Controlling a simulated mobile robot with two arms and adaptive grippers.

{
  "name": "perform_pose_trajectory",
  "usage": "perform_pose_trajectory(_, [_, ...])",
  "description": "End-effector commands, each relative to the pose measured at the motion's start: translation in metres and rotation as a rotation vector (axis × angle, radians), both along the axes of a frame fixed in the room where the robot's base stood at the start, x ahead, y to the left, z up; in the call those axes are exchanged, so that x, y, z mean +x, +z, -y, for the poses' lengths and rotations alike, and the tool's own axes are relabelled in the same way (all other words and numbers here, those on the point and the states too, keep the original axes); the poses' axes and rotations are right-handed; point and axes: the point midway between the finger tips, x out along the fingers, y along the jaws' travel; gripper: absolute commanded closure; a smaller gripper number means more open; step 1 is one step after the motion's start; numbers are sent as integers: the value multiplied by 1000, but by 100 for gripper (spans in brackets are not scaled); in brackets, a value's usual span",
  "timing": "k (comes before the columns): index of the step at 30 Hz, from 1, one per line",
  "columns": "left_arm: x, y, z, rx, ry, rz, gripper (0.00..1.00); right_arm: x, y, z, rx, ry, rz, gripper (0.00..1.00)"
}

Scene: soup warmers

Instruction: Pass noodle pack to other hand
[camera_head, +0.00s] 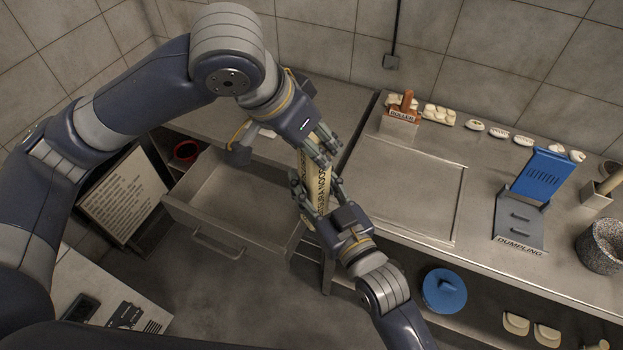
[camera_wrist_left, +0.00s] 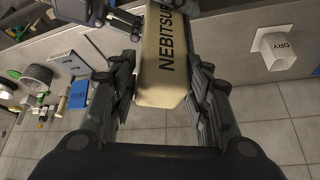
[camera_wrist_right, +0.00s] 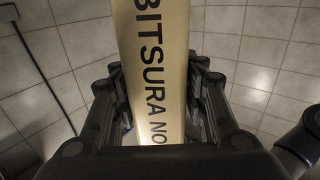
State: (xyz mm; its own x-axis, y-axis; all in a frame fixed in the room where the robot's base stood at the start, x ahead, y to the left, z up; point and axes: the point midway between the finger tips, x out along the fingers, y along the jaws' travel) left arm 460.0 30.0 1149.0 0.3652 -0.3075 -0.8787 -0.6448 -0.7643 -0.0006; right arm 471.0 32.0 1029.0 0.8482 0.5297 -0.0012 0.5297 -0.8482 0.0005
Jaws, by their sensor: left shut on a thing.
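The noodle pack (camera_head: 317,186) is a long beige pack with dark lettering, held in the air between my two grippers. My left gripper (camera_head: 324,152) is shut on its upper part; in the left wrist view the pack (camera_wrist_left: 165,60) lies between the fingers. My right gripper (camera_head: 317,189) comes from below with one finger on each side of the lower part. In the right wrist view the pack (camera_wrist_right: 152,75) runs between these fingers, close to both. Whether they press on it is unclear.
An open, empty-looking drawer (camera_head: 225,200) is below the grippers. The counter to the right has a roller holder (camera_head: 399,124), a blue and grey dumpling press (camera_head: 525,205) and a stone mortar (camera_head: 602,246). A blue lidded pot (camera_head: 444,290) sits on the lower shelf.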

Motion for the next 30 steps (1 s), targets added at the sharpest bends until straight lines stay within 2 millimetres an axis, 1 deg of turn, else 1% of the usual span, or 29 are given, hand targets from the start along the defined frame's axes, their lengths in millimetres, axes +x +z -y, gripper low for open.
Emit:
perform_pose_trajectory(1, [1,1,0,-4,3,2,99,0,0,-1,-2,1,2,90])
perform_pose_trajectory(2, [1,1,0,-4,4,2,99,0,0,-1,-2,1,2,93])
perform_pose_trajectory(3, [1,1,0,-4,4,2,54,0,2,-1,-1,1,6,93])
perform_pose_trajectory(4, [1,1,0,-4,4,2,47,0,2,-1,-1,1,6,94])
perform_pose_trajectory(5, [1,1,0,-4,4,2,40,0,2,-1,-1,1,6,100])
perform_pose_trajectory(6, [1,1,0,-3,4,1,33,0,2,-1,-1,1,6,100])
perform_pose_trajectory(16, [0,1,0,-2,3,1,33,0,2,0,0,0,5,100])
perform_pose_trajectory(19, [-1,6,-1,-3,3,3,33,0,2,0,0,0,5,100])
perform_pose_trajectory(23, [-8,23,-7,-4,2,5,33,0,2,0,0,0,5,100])
perform_pose_trajectory(30, [-26,69,-23,-4,4,6,33,0,2,0,0,0,5,100])
